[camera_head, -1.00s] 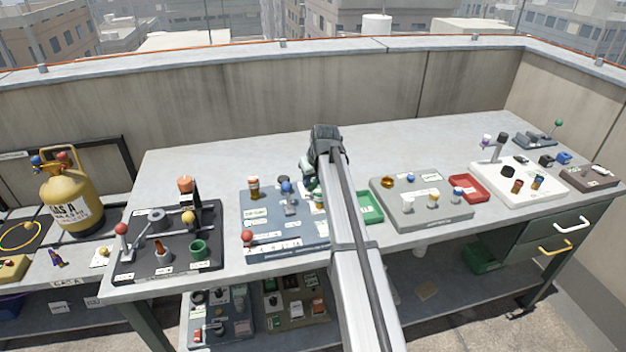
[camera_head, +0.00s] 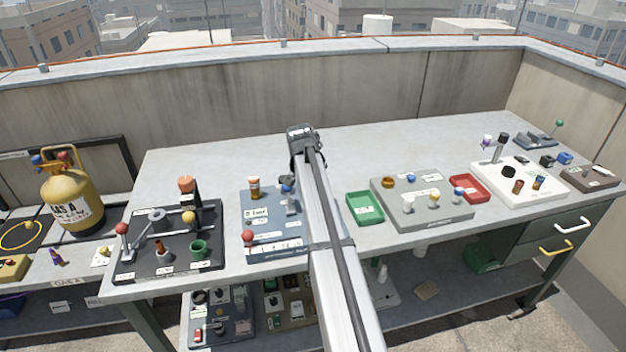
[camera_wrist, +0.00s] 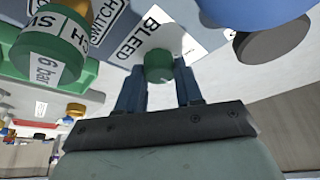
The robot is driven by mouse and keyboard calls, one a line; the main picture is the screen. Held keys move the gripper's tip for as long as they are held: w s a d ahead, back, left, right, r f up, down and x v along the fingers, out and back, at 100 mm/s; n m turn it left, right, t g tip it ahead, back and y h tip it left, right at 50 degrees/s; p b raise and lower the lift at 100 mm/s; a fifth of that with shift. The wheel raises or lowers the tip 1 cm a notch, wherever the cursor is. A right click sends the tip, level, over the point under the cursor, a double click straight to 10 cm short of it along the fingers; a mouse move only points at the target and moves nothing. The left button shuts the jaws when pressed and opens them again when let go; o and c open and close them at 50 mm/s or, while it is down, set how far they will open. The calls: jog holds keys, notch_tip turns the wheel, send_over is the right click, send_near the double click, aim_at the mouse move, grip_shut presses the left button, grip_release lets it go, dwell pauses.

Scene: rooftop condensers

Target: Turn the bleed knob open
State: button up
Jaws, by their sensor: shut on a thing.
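The bleed knob (camera_wrist: 158,66) is a green round knob in the wrist view, beside a white label reading BLEED (camera_wrist: 150,35). My gripper (camera_wrist: 160,80) has its two blue fingers on either side of the knob and is shut on it. How far the knob is turned cannot be told. In the head view the blue-grey panel (camera_head: 262,222) stands on the bench, and my arm hides its right part, with the knob and the fingers.
In the wrist view a green part labelled 6 bar (camera_wrist: 40,78) and a dark grey cylinder (camera_wrist: 272,40) are close by. In the head view a green tray (camera_head: 364,209) and a grey panel (camera_head: 420,212) stand to the right. The bench behind is clear.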

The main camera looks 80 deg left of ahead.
jog(key=m+t+h, duration=0.1)
jog(key=m, duration=0.3)
jog(key=shift+a, duration=0.15)
jog(key=shift+s+m+t+h, duration=0.15)
jog(key=shift+m+h, duration=0.25)
jog(key=shift+m, duration=0.65)
jog(key=shift+w+m+t+h, duration=0.15)
jog(key=shift+m+h, duration=0.25)
jog(key=shift+m, duration=0.65)
jog(key=shift+s, duration=0.1)
jog(key=o, duration=1)
jog(key=shift+o, duration=0.2)
jog(key=shift+r, duration=0.15)
jog(key=v, duration=1.3)
jog(key=shift+r, duration=0.25)
jog(key=shift+s, duration=0.1)
